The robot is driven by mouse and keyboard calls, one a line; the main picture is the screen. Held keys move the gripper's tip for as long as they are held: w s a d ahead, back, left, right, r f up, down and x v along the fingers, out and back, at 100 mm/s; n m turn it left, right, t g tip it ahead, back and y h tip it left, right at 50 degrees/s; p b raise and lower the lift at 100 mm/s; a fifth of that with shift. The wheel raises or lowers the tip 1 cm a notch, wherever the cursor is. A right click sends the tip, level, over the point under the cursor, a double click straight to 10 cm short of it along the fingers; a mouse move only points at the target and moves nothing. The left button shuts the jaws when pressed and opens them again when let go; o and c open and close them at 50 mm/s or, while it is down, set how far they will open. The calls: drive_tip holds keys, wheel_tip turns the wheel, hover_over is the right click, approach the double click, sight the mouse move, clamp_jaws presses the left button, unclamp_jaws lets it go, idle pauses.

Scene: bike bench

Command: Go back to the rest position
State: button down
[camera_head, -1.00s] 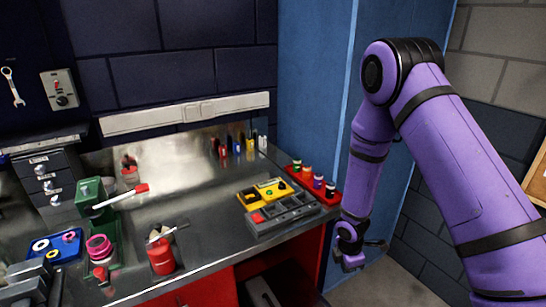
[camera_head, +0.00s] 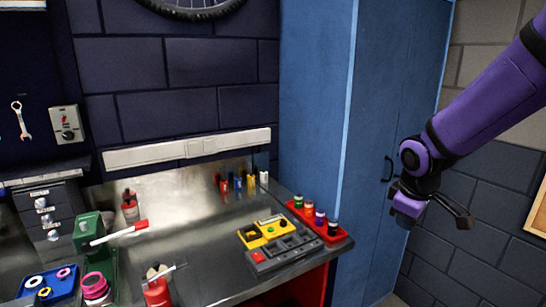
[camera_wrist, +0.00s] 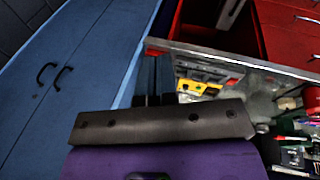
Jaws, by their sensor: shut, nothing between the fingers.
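My gripper (camera_head: 462,219) is at the right in the head view, at the end of my purple arm. It is in front of the blue cabinet and the brick wall, clear of the bench and well to the right of it. In the wrist view the two dark fingers (camera_wrist: 153,80) stand close together near the middle. The gripper is shut, with nothing held.
The metal bench (camera_head: 207,262) holds a yellow case (camera_head: 263,232), a grey tray (camera_head: 284,253), a red rack of bottles (camera_head: 330,235) and a green vise-like tool (camera_head: 92,240). A blue cabinet (camera_head: 378,130) stands right of the bench. Space around my gripper looks free.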

drive_tip(key=s+r+m+t, duration=0.1)
drive_tip(key=s+r+m, duration=0.3)
drive_tip(key=s+r, duration=0.3)
drive_tip(key=s+d+r+m+t+y, duration=0.1)
drive_tip(key=s+r+m, duration=0.3)
drive_tip(key=s, duration=0.9)
wheel_tip(320, 180, up, 3)
drive_tip(key=shift+s+f+m, duration=0.1)
drive_tip(key=shift+s+m, duration=0.2)
drive_tip(key=shift+s, duration=0.1)
